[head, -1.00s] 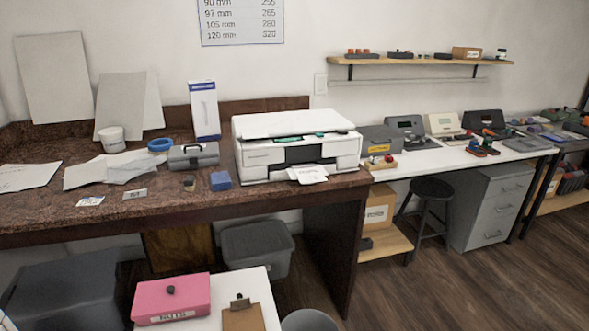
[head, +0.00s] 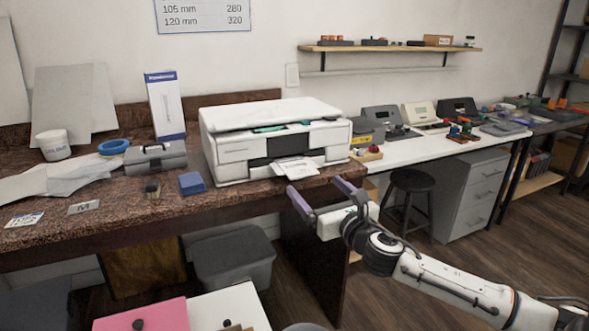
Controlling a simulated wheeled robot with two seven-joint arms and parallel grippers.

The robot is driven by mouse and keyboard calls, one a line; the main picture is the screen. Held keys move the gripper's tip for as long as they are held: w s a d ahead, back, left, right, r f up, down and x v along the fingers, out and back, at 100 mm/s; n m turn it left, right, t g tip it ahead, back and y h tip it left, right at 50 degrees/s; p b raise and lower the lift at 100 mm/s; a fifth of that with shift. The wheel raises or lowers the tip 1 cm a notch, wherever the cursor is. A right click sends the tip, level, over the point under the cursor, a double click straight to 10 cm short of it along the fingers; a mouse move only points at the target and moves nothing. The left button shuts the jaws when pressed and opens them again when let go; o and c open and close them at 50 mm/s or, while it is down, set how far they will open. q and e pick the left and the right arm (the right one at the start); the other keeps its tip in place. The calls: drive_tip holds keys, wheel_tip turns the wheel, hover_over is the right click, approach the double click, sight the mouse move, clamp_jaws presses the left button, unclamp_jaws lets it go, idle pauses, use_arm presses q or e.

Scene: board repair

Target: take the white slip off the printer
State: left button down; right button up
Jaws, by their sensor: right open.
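The white printer (head: 275,145) stands on the brown speckled counter near its right end. The white slip (head: 297,167) sticks out of the printer's front slot and hangs toward the counter's front edge. Faint print shows on it. My right gripper (head: 319,188) is raised in front of the counter edge, just below and right of the slip in the picture. Its two purple-grey fingers are apart with nothing between them, and it does not appear to touch the slip. My left gripper is not in view.
On the counter (head: 130,215) left of the printer are a blue block (head: 192,183), a grey box (head: 156,157), a blue tape ring (head: 114,147) and papers. A black stool (head: 411,190) stands at right. A pink box (head: 142,315) is in front below.

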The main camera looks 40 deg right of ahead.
approach(296, 167)
drive_tip(key=shift+x, duration=1.5)
drive_tip(key=shift+d, duration=0.1)
drive_tip(key=c, duration=1.1)
